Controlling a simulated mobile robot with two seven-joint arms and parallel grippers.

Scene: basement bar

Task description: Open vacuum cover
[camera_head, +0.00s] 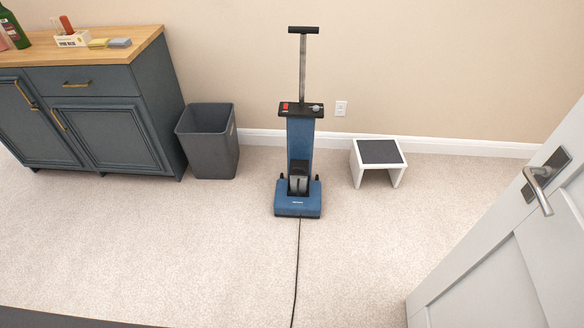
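A blue upright vacuum (299,140) stands on the carpet near the wall, in the middle of the head view. It has a tall handle (303,30) with a dark grip and a black top panel with a red switch (286,106). A dark grey part (299,180) sits low on its front, above the blue floor head (298,207). I cannot tell which part is the cover or whether it is open. Neither of my grippers is in view.
A black cord (297,270) runs from the vacuum toward me. A grey bin (209,142) and a dark cabinet (90,110) stand left. A white step stool (378,158) stands right. A white door (510,245) fills the right edge.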

